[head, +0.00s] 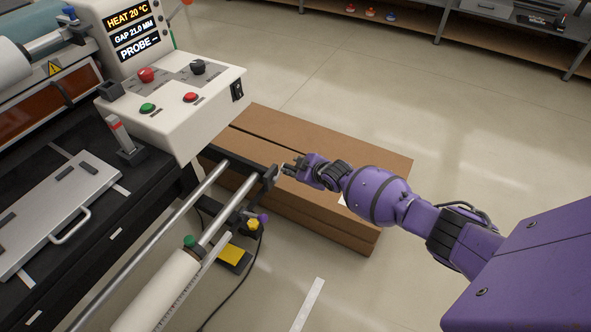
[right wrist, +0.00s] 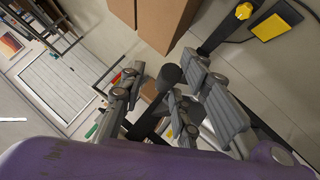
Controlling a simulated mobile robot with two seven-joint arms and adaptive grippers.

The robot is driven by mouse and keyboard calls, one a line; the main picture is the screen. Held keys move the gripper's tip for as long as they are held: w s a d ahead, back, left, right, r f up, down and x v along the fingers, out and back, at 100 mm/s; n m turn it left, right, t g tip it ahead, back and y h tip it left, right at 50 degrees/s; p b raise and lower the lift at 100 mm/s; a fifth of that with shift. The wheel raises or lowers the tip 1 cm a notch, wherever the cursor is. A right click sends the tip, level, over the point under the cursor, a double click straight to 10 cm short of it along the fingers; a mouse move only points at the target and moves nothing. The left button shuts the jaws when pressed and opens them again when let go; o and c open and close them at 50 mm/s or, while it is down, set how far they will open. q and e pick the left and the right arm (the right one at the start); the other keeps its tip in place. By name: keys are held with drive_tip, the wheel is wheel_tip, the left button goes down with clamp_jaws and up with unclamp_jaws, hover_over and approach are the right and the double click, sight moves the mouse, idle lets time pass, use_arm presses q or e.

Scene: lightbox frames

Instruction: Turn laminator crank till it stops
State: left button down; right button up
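The laminator (head: 185,110) stands at the left of the head view, with its white control panel, knobs and buttons. Its display reads HEAT 20 °C, GAP 21.0 MM and PROBE with a dash. My right gripper (head: 288,170) is beside the dark bracket (head: 270,178) at the end of the metal rails. In the right wrist view its grey fingers (right wrist: 165,90) are spread apart. A dark round knob (right wrist: 170,73), perhaps the crank handle, shows between them; I cannot tell if they touch it. The crank arm is not clear in the head view. My left gripper is out of view.
Brown cardboard boxes (head: 330,180) lie on the floor just behind and below my right gripper. A yellow pedal (head: 234,256) with a cable stands below the rails. A metal plate with a handle (head: 60,215) lies on the black table.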

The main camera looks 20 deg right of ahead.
drive_tip(key=shift+a, duration=0.2)
idle(0.4)
drive_tip(key=shift+s, duration=0.3)
drive_tip(key=v, duration=1.1)
drive_tip(key=shift+r, duration=0.25)
drive_tip(key=shift+d, duration=0.1)
